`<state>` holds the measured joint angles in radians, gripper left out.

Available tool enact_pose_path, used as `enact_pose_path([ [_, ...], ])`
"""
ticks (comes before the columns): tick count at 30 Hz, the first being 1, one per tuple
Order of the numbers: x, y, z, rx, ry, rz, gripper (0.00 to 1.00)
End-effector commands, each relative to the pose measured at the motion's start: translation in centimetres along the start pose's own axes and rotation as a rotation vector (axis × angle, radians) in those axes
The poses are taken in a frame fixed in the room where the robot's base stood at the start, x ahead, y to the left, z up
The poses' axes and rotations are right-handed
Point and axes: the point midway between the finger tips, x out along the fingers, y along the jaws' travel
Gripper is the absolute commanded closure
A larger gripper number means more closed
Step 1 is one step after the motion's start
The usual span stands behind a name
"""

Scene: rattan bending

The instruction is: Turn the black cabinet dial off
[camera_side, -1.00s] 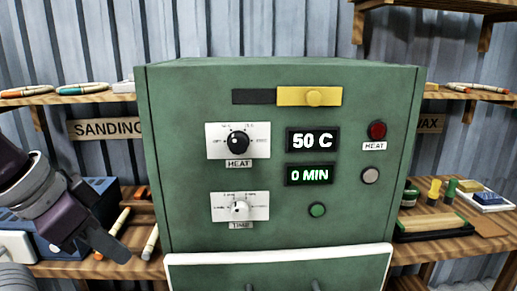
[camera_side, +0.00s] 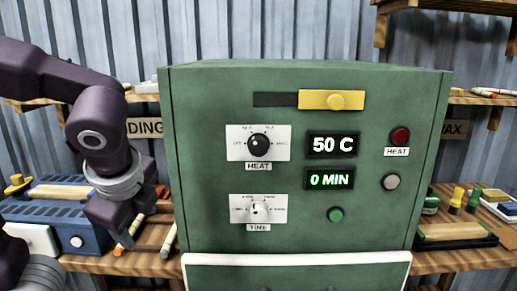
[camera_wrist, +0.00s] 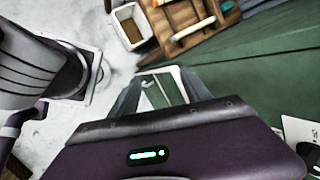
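The black HEAT dial (camera_side: 258,145) sits on a white plate on the green cabinet's front (camera_side: 300,222), its pointer up and slightly left; the OFF mark is at the plate's left. The display reads 50 C. A white TIME dial (camera_side: 258,210) sits below it. In the wrist view a dark knob, probably the HEAT dial (camera_wrist: 309,156), is cut off at the right edge. My gripper (camera_side: 124,238) hangs pointing down, left of the cabinet and apart from both dials. In the wrist view its fingers (camera_wrist: 160,82) are spread with nothing held between them.
A blue tool box (camera_side: 60,220) and wooden shelf stand left. The space before the cabinet's dials is clear.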

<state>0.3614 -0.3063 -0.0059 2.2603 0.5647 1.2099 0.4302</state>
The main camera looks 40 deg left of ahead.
Motion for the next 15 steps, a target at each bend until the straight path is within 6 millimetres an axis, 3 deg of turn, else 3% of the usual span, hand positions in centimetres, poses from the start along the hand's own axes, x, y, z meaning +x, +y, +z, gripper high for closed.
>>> enact_pose_path([
  [1, 0.0, -2.9, -1.1, 0.302, -0.138, -0.099, 0.43],
  [3, -1.2, -7.5, -3.7, 0.675, -0.347, -0.264, 0.43],
  [6, -4.5, -11.6, -9.4, 1.046, -0.619, -0.484, 0.43],
  [10, -8.3, -12.9, -15.3, 1.264, -0.853, -0.673, 0.43],
  [12, -9.3, -13.0, -16.6, 1.303, -0.909, -0.716, 0.43],
  [15, -9.1, -14.1, -16.7, 1.311, -0.931, -0.728, 0.43],
])
